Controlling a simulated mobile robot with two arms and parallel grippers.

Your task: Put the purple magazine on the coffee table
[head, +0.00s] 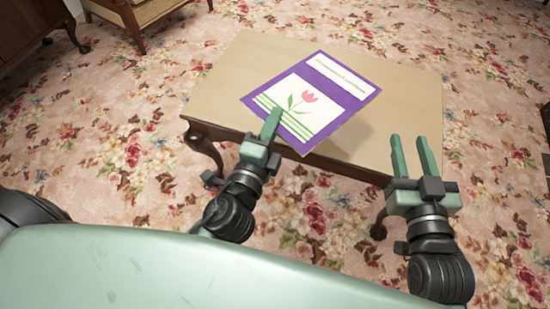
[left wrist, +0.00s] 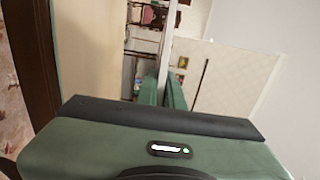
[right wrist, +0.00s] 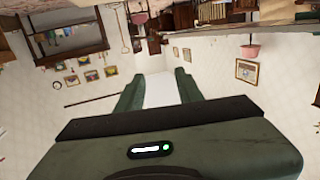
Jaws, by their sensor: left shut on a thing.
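The purple magazine (head: 318,88), with a white title band, a pink tulip and green stripes, is over the coffee table (head: 225,85) in the head view. My left gripper (head: 272,115) is shut on its near left edge. A shadow falls on the tabletop to the right of the magazine, which looks tilted and raised above the top; whether any corner touches is unclear. In the left wrist view the magazine (left wrist: 166,45) shows edge-on as a thin pale strip between the fingers. My right gripper (head: 409,142) is open and empty, at the table's near right corner.
The tabletop is otherwise bare, with free room to the left and right of the magazine. A chair (head: 130,15) and a dark wooden cabinet (head: 30,25) stand at the back left. Floral carpet (head: 100,130) surrounds the table.

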